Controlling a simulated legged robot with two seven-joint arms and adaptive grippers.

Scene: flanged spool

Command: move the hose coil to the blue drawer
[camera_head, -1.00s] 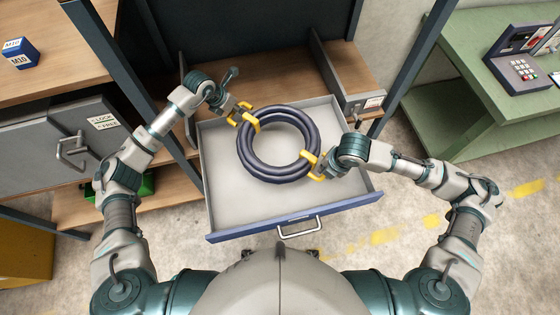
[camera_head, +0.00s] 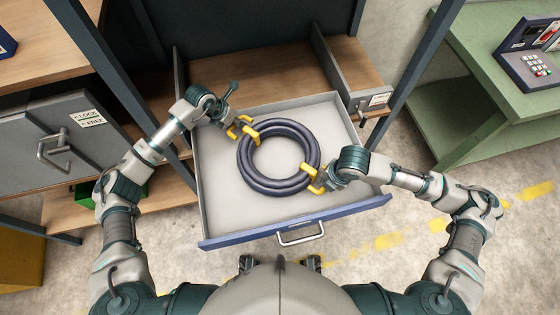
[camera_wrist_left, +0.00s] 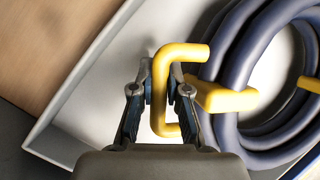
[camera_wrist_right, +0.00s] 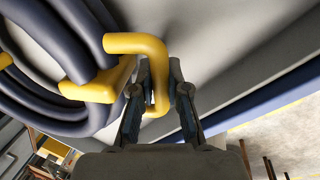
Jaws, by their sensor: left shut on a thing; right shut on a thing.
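The hose coil (camera_head: 245,165) is a dark blue-grey ring with a yellow handle on each side. In the head view it is over the open blue drawer (camera_head: 290,234), inside its walls; I cannot tell whether it touches the drawer floor. My left gripper (camera_head: 238,127) is shut on the left yellow handle, which shows in the left wrist view (camera_wrist_left: 160,92). My right gripper (camera_head: 322,183) is shut on the right yellow handle, which shows in the right wrist view (camera_wrist_right: 158,75). The drawer has a light grey inside and a blue front with a metal pull.
A grey cabinet (camera_head: 60,140) with a handle and a LOCK/FREE label stands at the left. Dark posts rise on both sides of the drawer. Bare drawer floor shows around the coil.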

